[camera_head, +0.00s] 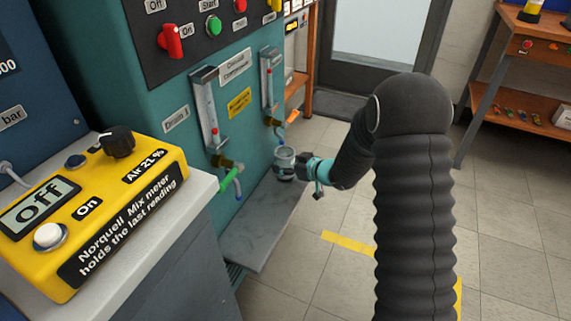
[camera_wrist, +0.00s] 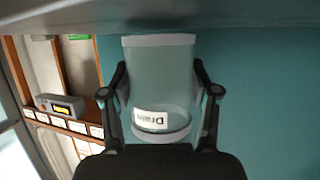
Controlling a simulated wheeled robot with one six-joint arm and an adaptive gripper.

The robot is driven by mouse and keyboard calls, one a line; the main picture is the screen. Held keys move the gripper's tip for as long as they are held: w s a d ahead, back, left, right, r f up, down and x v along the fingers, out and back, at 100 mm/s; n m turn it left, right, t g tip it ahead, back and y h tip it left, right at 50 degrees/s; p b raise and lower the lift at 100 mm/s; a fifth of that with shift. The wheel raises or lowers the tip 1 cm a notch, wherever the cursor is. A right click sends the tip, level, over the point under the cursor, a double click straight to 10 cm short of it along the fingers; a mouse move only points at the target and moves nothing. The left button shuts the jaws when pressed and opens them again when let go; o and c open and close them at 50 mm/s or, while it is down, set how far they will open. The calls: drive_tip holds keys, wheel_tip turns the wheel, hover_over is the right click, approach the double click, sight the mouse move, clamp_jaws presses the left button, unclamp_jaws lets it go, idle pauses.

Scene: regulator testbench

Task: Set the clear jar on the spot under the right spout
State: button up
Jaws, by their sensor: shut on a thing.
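The clear jar (camera_head: 285,160) is in my gripper (camera_head: 300,166) at the far end of the grey ledge, just below the right spout (camera_head: 275,123). In the wrist view the jar (camera_wrist: 160,75) stands between my two fingers, with a label reading "Drain" that shows upside down. The fingers are shut on its sides. One end of the jar is close to the grey ledge (camera_wrist: 230,12) at the picture's top; I cannot tell whether they touch. The spot itself is not visible under the jar.
The near part of the ledge (camera_head: 250,235) is bare. A yellow mix meter (camera_head: 120,190) sits on a counter at left.

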drive_tip(key=shift+f, duration=0.4)
idle(0.3)
drive_tip(key=o, duration=1.3)
drive_tip(key=shift+c, duration=0.2)
drive_tip(key=shift+d, duration=0.1)
drive_tip(key=v, duration=1.2)
